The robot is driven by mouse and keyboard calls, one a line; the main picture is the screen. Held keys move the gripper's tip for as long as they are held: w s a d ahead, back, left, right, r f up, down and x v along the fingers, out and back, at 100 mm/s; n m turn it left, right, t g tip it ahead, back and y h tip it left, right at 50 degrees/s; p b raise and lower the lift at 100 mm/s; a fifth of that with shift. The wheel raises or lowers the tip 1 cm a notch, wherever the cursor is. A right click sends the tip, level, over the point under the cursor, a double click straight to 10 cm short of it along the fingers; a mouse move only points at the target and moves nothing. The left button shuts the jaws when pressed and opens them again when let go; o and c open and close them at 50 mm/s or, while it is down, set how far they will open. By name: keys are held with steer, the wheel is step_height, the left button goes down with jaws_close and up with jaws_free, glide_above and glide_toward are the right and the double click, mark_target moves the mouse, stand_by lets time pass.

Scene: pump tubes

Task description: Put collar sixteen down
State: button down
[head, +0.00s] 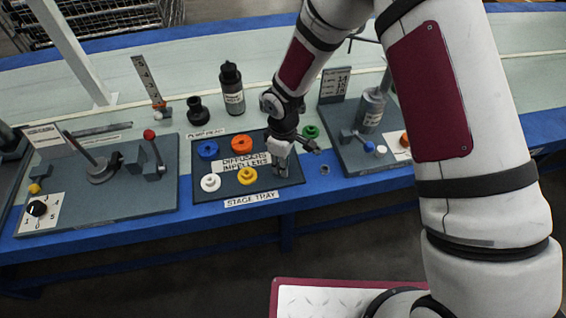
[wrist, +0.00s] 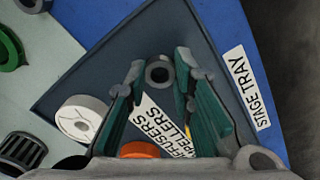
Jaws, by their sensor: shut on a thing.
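My gripper (head: 282,168) points down over the right part of the dark stage tray (head: 203,196). In the wrist view my gripper (wrist: 162,74) is shut on a small dark grey ring, the collar (wrist: 158,83), held between the fingertips with its hole showing. The tray's bare corner (wrist: 110,65) lies beneath it. I cannot tell whether the collar touches the tray. Any number on the collar is not readable. In the head view the fingers hide most of the collar.
The tray holds blue (head: 207,149), orange (head: 241,145), white (head: 210,183) and yellow (head: 247,176) round parts. Another white part (wrist: 80,118) shows beside my fingers. Fixtures flank both sides.

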steer(key=c, duration=1.4)
jaws_free()
steer(key=shift+f, duration=0.1)
step_height(320, 180, up, 12)
steer(key=p, duration=0.1)
steer(key=shift+p, duration=0.4)
steer(key=shift+r, duration=0.2)
